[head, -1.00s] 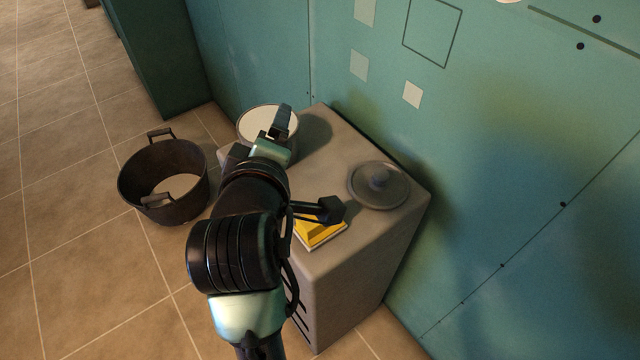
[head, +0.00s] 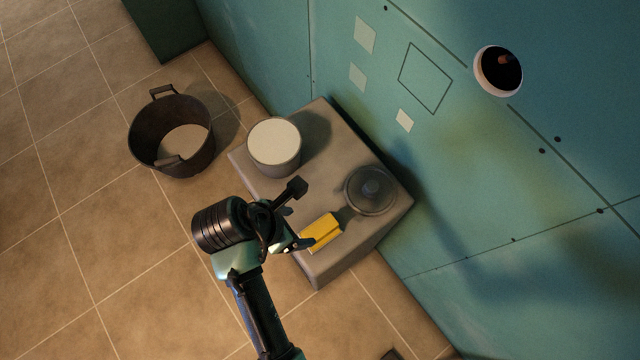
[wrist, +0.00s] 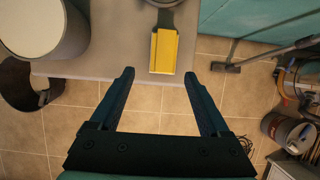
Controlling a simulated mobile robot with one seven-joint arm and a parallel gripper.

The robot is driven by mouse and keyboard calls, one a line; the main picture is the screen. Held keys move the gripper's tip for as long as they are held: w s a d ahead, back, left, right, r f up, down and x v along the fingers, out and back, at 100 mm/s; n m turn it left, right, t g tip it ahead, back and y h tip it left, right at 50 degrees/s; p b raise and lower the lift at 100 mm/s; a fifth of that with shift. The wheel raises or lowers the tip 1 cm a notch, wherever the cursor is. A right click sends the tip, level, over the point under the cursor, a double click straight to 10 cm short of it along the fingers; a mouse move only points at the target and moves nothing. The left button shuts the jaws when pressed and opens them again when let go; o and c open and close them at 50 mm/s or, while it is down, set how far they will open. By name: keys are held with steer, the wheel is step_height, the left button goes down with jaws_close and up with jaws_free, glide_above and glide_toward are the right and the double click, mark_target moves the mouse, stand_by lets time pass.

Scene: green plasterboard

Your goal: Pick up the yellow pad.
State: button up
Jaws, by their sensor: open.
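The yellow pad (head: 322,231) lies on the grey cabinet top near its front edge. In the wrist view the yellow pad (wrist: 164,51) is just beyond the fingertips, between their lines but a little right of centre. My gripper (wrist: 158,75) is open and empty. In the head view my gripper (head: 300,243) is at the left side of the pad, and the arm hides part of the cabinet's front edge. I cannot tell how high the fingers are above the top.
A black tub (head: 172,135) stands on the floor to the left. A green wall (head: 450,190) rises behind.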

mark_target(319, 229)
steer(key=x, duration=0.6)
steer(key=shift+s+d+f, duration=0.2)
steer(key=shift+s+f, duration=0.05)
steer(key=shift+s, duration=0.05)
steer(key=shift+d+x, duration=0.15)
steer(key=shift+x, duration=1.25)
steer(key=shift+d+x, duration=0.2)
steer(key=shift+x, duration=1.15)
steer(key=shift+r, duration=0.1)
steer(key=shift+c, duration=0.2)
steer(key=shift+w, duration=0.1)
jaws_close()
